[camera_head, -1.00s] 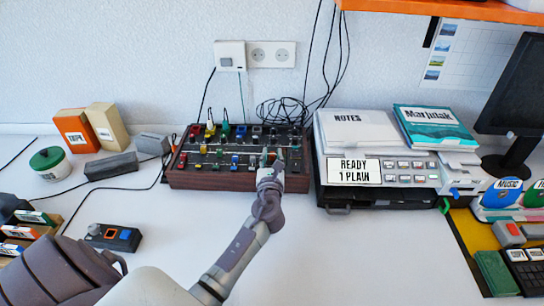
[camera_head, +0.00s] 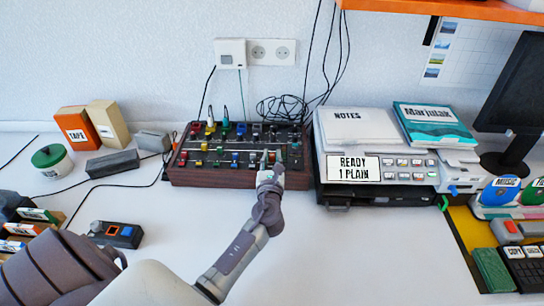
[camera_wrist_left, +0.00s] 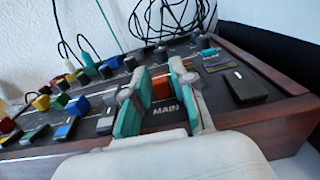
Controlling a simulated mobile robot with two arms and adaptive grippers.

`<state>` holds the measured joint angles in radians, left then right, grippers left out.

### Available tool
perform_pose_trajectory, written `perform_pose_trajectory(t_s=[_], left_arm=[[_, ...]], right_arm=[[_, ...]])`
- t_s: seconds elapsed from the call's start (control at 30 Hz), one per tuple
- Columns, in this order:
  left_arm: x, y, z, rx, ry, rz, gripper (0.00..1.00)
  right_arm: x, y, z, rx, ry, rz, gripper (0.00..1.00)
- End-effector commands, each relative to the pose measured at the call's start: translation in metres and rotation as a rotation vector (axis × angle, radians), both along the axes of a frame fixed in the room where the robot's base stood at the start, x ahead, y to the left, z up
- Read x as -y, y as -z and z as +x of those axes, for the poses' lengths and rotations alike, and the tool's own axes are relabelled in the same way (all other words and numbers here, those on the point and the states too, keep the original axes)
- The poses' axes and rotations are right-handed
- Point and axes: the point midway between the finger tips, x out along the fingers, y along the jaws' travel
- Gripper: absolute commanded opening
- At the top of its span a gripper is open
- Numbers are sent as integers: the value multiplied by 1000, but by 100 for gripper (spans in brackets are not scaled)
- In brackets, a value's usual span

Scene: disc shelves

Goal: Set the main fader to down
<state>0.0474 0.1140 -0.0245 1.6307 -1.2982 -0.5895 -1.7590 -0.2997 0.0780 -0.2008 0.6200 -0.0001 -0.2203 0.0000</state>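The mixing console (camera_head: 215,178), dark with wooden sides and coloured caps, stands against the wall; it also fills the wrist view (camera_wrist_left: 285,125). The main fader's orange-red cap (camera_wrist_left: 161,88) shows between my left gripper's (camera_wrist_left: 160,95) fingers, with the MAIN label on the near side of it. In the head view my left gripper (camera_head: 271,159) is over the console's front right part, its two teal-padded fingers apart. The fingers stand on either side of the cap; I cannot tell whether they touch it. The slot is mostly hidden. My right gripper is not in view.
A dark fader cap (camera_wrist_left: 245,88) sits right of the gripper. The black unit with the READY 1 PLAIN sign (camera_head: 353,169) stands close to the console's right. Black cables (camera_head: 283,110) lie behind. The white table in front is mostly clear.

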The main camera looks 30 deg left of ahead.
Motion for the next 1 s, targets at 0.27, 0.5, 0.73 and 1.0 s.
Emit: perform_pose_trajectory(t_s=[0.27,0.5,0.73,1.0], left_arm=[[0,0,0,0,0,0,42],[7,1,-11,-1,0,-1,42],[32,1,-52,-3,2,-2,42],[56,1,-92,-2,0,-1,42]], right_arm=[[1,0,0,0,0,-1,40],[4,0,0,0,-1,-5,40],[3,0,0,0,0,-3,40],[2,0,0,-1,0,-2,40]])
